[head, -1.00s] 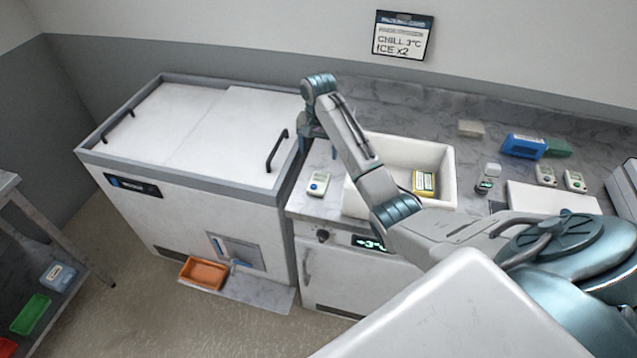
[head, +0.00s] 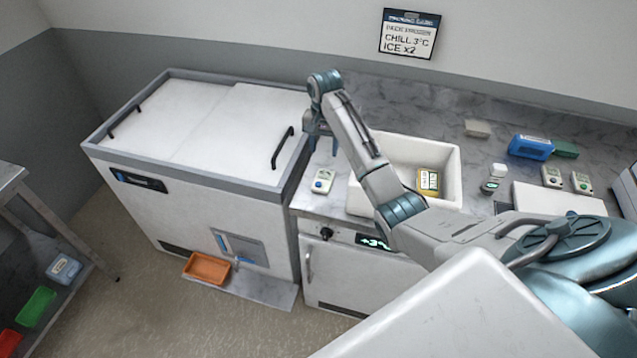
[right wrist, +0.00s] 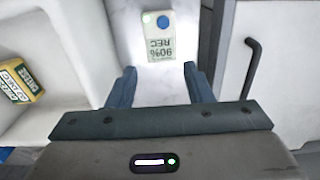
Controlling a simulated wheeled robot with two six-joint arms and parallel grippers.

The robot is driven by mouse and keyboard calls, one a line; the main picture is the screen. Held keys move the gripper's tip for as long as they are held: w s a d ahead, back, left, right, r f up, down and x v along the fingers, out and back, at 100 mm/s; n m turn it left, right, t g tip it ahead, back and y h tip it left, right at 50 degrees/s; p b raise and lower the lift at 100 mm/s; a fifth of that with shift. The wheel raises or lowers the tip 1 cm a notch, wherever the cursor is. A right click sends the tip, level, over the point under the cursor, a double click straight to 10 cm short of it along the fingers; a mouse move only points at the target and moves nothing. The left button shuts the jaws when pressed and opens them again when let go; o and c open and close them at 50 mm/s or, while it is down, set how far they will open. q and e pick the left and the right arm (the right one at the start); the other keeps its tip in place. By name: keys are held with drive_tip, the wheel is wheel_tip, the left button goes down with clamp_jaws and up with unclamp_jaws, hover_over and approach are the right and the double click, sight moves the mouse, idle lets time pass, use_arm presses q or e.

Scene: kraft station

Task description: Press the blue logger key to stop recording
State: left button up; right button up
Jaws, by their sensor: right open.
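The logger (head: 322,181) is a small white device lying on the counter between the chest freezer and the white bin. Its round blue key (right wrist: 164,22) shows in the right wrist view, beside a pale green button and above a display reading "90% REC" upside down. My right gripper (head: 321,152) is open and empty, pointing down behind the logger in the head view. In the right wrist view its two fingers (right wrist: 159,74) stand apart, with the logger beyond the gap between them. No contact with the key shows. My left gripper is not in view.
The white bin (head: 453,165) holds a yellow pack (head: 428,182) and stands right of the logger. The chest freezer (head: 190,205) with a dark handle (head: 282,148) is to the left. Similar small devices (head: 552,177) lie farther right. A wall sign reads "CHILL 3°C ICE x2".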

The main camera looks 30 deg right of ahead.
clamp_jaws()
idle(1.4)
